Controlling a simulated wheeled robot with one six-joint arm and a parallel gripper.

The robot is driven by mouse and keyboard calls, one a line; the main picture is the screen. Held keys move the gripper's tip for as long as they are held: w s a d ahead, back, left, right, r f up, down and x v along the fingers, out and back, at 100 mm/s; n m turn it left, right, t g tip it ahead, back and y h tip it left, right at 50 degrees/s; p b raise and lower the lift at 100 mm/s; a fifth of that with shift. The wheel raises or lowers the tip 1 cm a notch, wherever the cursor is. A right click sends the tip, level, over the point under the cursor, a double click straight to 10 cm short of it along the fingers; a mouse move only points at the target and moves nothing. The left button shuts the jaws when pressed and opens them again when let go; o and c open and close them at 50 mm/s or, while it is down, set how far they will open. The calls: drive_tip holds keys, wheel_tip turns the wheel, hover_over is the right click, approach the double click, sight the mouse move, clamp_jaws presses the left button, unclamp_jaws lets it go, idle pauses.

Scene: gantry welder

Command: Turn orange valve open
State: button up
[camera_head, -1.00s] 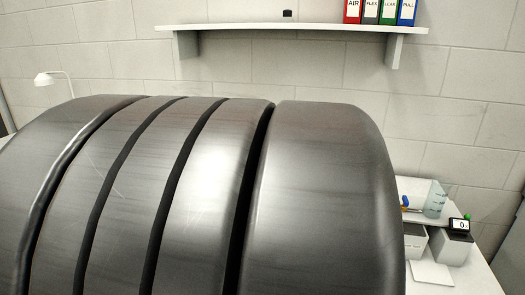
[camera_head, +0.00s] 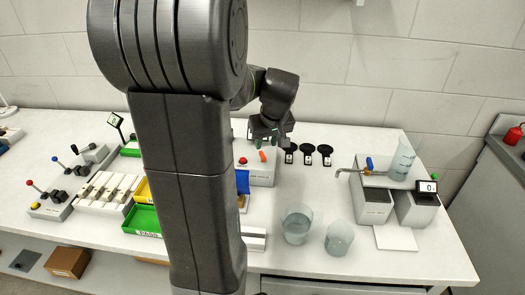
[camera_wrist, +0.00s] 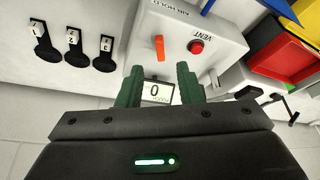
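The orange valve lever (camera_wrist: 159,48) stands on a pale box (camera_wrist: 180,25), beside a red button (camera_wrist: 196,47) marked VENT. In the head view the orange lever (camera_head: 262,155) shows just below my gripper (camera_head: 268,137), near the red button (camera_head: 243,161). In the wrist view my gripper (camera_wrist: 159,84) has its two green fingers apart with nothing held between them. The lever is beyond the fingertips, roughly in line with the gap, and not touched. A small display (camera_wrist: 156,92) reading 0 shows between the fingers.
A green bin (camera_head: 142,220), levers and buttons are to the left. Bare table lies between tags and beakers.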

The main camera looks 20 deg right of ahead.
sight(263, 155)
drive_tip(key=x, duration=0.6)
drive_tip(key=shift+w+f, duration=0.1)
drive_tip(key=shift+f, duration=0.1)
clamp_jaws()
